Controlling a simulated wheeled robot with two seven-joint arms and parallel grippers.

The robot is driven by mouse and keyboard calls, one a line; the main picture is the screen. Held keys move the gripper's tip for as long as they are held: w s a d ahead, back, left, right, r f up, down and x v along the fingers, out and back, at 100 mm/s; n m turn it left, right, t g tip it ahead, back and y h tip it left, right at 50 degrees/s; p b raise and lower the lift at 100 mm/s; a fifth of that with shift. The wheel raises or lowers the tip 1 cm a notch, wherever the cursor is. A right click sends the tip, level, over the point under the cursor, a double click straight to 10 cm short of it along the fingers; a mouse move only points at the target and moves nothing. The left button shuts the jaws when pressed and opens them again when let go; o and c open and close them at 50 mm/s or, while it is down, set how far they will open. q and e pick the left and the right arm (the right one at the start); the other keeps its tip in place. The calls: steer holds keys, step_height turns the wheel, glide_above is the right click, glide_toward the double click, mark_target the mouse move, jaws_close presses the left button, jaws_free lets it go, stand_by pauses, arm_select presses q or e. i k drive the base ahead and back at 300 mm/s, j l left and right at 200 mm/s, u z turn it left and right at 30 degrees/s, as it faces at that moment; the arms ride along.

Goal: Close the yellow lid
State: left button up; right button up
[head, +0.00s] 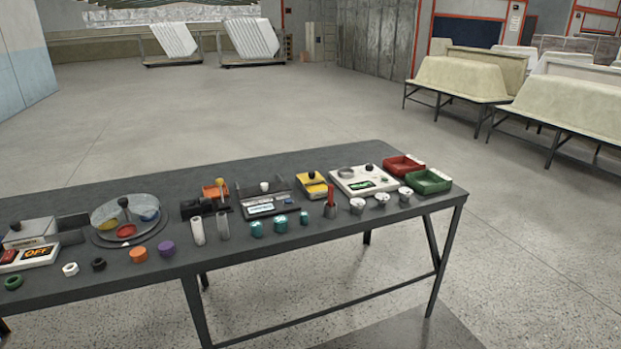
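A small yellow lid (311,180) with a dark knob shows on a low box right of the middle of the dark table in the head view. It is too small to tell clearly how far the lid is open. A red upright piece (331,196) stands just in front of it. Neither of my grippers is in view.
The dark table (388,156) holds several devices. Left of the yellow lid is a grey tray device (265,208); right are a white device (362,180), a red tray (404,165) and a green tray (428,181). Several cups and rings line the front edge. Open floor surrounds the table.

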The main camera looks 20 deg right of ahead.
mark_target(312, 177)
steer(key=l+u, duration=0.15)
steer(key=u, duration=0.45)
steer(key=l+u, duration=0.2)
steer(key=l, duration=0.15)
steer(key=k+l+u, duration=0.2)
steer(key=l, duration=0.15)
steer(key=l+u, duration=0.2)
steer(key=l, duration=0.15)
steer(key=k+l+u, duration=0.25)
steer(key=i+l, duration=0.05)
steer(key=l, duration=0.05)
